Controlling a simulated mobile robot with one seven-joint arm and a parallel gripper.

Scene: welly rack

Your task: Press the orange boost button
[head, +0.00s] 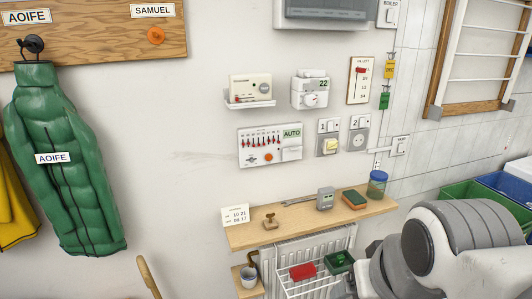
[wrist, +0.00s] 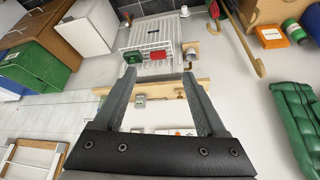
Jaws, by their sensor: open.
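A white control panel (head: 247,160) is on the wall in the head view, with a row of red sliders and a green AUTO label. A small round orange button (head: 268,157) is low on this panel, unobstructed in the head view. In the wrist view, my gripper (wrist: 152,80) is open, its two grey fingers well apart with nothing between them. The wall and shelf lie beyond the fingers, upside down. My gripper is apart from the panel. My arm shows at the lower right of the head view, but I cannot make out the fingertips there.
A wooden shelf (head: 300,221) with small items juts out below the panel, above a radiator and wire rack (head: 310,288). A thermostat (head: 250,88), a dial unit (head: 309,93) and switches (head: 328,137) surround the panel. A green coat (head: 65,190) hangs left; bare wall lies between.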

